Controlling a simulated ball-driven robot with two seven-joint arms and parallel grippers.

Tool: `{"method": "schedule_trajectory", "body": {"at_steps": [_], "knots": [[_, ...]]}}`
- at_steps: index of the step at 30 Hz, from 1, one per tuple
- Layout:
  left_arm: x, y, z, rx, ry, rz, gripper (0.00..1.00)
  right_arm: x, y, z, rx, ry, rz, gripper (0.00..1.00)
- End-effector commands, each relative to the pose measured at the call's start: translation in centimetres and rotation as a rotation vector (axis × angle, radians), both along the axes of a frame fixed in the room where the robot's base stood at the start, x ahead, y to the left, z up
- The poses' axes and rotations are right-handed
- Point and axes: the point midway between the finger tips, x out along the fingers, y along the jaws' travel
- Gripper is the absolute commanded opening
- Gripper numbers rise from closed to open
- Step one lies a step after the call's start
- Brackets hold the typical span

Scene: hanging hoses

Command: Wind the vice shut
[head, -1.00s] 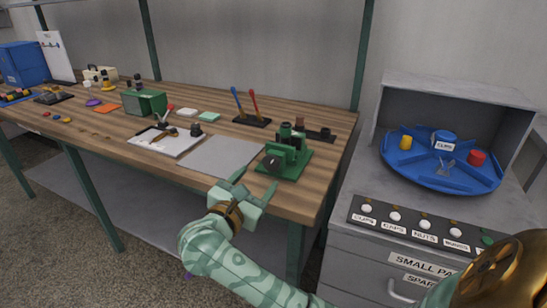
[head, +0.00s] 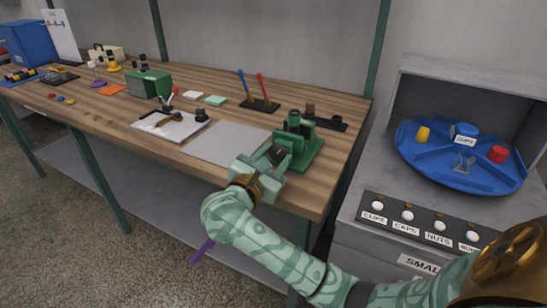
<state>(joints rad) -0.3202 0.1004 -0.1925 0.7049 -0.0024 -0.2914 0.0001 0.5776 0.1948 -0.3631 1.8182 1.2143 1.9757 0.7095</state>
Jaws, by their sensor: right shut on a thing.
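The green vice (head: 302,145) stands at the front right of the wooden bench. Its dark round winding knob (head: 279,154) faces the front edge. My right gripper (head: 270,170) reaches in from below and is shut on this knob; its fingers hide part of it. How wide the vice's jaws stand apart is too small to tell. My left gripper is not in view.
A grey mat (head: 222,144) and a white tray (head: 168,126) lie left of the vice. A tool stand (head: 262,104) and a dark rack (head: 328,121) stand behind. A grey cabinet with a blue turntable (head: 470,172) stands to the right.

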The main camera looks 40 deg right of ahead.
Motion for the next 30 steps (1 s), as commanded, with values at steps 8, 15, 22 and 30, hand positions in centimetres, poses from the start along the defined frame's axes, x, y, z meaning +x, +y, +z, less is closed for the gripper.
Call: {"method": "schedule_trajectory", "body": {"at_steps": [8, 15, 22, 30], "knots": [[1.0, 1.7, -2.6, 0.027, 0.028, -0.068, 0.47, 0.1, 0.1, -1.0, 0.113, -0.264, 0.000, 0.18], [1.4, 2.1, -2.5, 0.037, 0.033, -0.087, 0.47, 0.0, 0.0, -0.1, 0.142, -0.342, 0.000, 0.18], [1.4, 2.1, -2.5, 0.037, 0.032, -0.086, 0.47, 0.0, 0.0, -0.1, 0.144, -0.340, 0.001, 0.63], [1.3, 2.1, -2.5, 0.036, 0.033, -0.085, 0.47, 0.0, 0.0, 0.0, 0.141, -0.340, 0.000, 0.63]]}}
